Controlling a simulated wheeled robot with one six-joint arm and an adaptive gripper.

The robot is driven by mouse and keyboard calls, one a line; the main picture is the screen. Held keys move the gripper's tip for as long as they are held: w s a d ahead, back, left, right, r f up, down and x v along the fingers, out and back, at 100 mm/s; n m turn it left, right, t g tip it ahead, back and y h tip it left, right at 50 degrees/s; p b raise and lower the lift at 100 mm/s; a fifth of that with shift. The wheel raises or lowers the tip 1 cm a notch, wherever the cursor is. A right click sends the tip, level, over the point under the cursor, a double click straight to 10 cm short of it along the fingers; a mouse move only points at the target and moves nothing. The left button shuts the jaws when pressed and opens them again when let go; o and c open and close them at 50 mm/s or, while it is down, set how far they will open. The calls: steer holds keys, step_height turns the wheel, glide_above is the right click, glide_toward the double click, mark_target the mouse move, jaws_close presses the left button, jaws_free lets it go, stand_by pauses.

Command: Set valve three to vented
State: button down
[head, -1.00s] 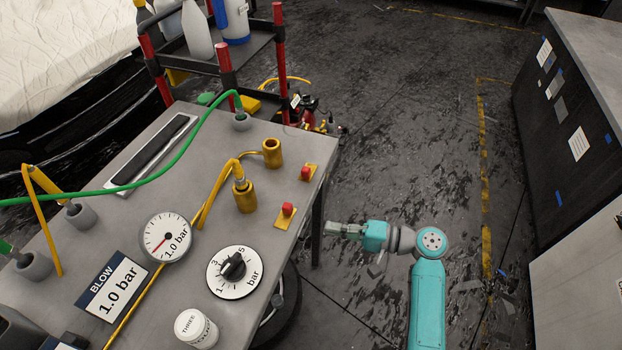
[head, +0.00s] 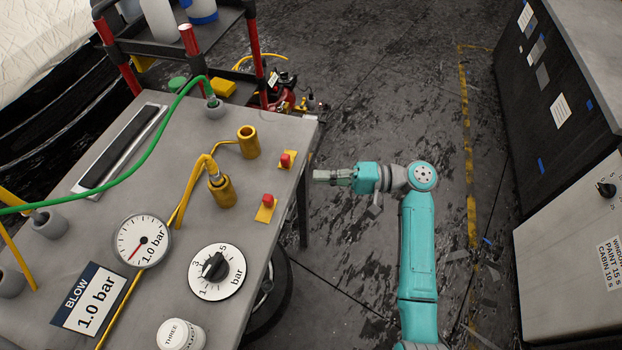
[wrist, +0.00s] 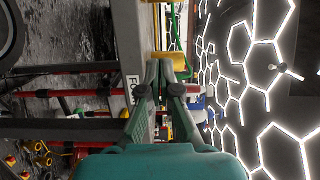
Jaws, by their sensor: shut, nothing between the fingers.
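A white round piece marked THREE (head: 180,335) stands at the front edge of the grey bench, partly cut off by the picture's bottom. Whether it is the valve itself or a label is unclear. Two red knobs on yellow plates, a nearer one (head: 265,202) and a farther one (head: 286,159), sit along the bench's right side; I see no number on them. My gripper (head: 318,175) is shut and empty, pointing left just right of the bench edge in the picture, close to the red knobs. In the wrist view its fingers (wrist: 160,75) are together, and no valve is recognisable.
The grey bench (head: 120,190) carries a gauge (head: 142,241), a bar dial (head: 216,272), yellow sockets (head: 222,191), and green (head: 150,145) and yellow hoses. A red-posted cart (head: 188,38) stands behind. A dark cabinet (head: 550,110) is at right; open floor lies between.

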mark_target(271, 204)
steer(key=a, duration=0.8)
steer(key=shift+w, duration=0.3)
steer(key=shift+s+a, duration=0.35)
steer(key=shift+s, duration=0.3)
steer(key=shift+s+a, duration=0.35)
steer(key=shift+s, duration=0.25)
steer(key=shift+s+a, duration=0.2)
steer(key=shift+s, duration=0.35)
steer(key=shift+s+a, duration=0.3)
steer(key=shift+s, duration=0.55)
steer(key=shift+s+a, duration=0.3)
steer(key=shift+s, duration=0.55)
steer(key=shift+d, duration=0.1)
steer(key=s+d, duration=0.1)
steer(key=d, duration=1)
steer(key=shift+d, duration=0.4)
